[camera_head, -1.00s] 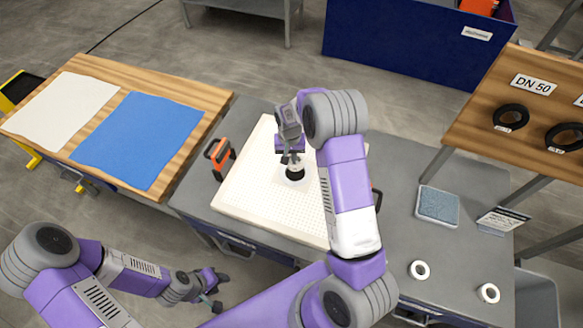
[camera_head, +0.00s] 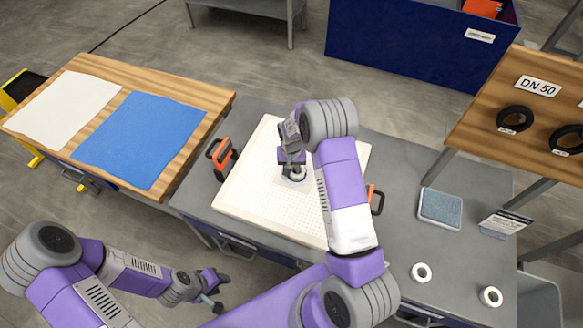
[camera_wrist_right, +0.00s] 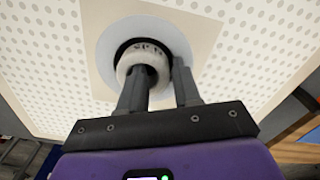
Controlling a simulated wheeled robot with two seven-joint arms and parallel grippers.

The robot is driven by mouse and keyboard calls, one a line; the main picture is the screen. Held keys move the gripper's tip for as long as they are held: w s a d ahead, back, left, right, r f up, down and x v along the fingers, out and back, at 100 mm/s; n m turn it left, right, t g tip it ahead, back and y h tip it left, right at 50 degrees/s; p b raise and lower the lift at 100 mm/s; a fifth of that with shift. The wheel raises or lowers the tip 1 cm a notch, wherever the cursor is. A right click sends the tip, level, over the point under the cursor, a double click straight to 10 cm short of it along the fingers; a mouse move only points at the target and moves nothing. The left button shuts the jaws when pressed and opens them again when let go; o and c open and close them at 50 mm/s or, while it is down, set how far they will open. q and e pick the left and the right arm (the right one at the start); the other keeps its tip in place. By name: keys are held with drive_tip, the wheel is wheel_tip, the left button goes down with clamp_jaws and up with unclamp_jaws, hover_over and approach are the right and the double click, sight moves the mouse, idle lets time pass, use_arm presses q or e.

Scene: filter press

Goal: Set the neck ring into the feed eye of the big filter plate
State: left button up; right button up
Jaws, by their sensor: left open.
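The big filter plate (camera_head: 255,190) is a pale, perforated square lying on the grey bench. Its feed eye, a dark round opening with a grey surround (camera_wrist_right: 103,62), shows in the right wrist view. The white neck ring (camera_wrist_right: 143,57) is at this eye, with dark opening visible around its far side; how deep it sits is hidden. My right gripper (camera_wrist_right: 161,72) appears shut on the ring's wall, one finger over the ring's hole and one outside. In the head view the right gripper (camera_head: 292,170) is over the plate. My left gripper (camera_head: 222,291) is open and empty, low at the left front.
Orange-and-black handles (camera_head: 221,158) flank the plate. Two white rings (camera_head: 421,272) (camera_head: 490,296) and a blue-grey pad (camera_head: 440,207) lie on the bench at right. A wooden board (camera_head: 510,150) with black rings stands beyond. A blue cloth (camera_head: 140,138) lies on the left table.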

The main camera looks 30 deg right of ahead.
drive_tip(key=shift+o, duration=0.6)
drive_tip(key=shift+r, duration=0.25)
wheel_tip(320, 180, up, 12)
